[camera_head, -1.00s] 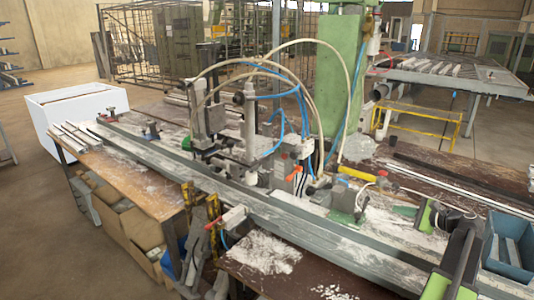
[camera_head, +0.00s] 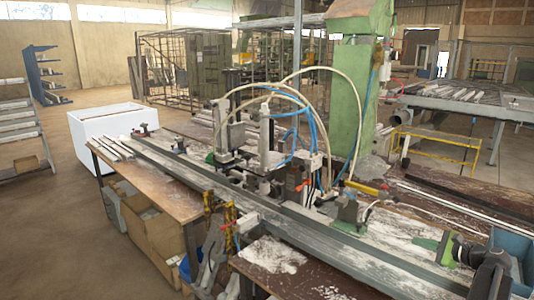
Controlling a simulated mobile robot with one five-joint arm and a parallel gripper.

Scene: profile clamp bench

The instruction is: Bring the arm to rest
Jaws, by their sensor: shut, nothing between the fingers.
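I see no part of my arm or gripper that I can be sure of in the head view. The clamp bench (camera_head: 215,182) runs from the left middle to the lower right, with long metal profile rails along it. An upright clamping unit (camera_head: 265,145) with pale hoses and blue lines stands at its middle.
A white box (camera_head: 95,135) stands beyond the bench's left end. A green-and-black tool (camera_head: 470,250) lies beside a blue bin (camera_head: 512,245) at the lower right. A green column (camera_head: 352,95) rises behind the bench. Open floor (camera_head: 50,225) lies at the left.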

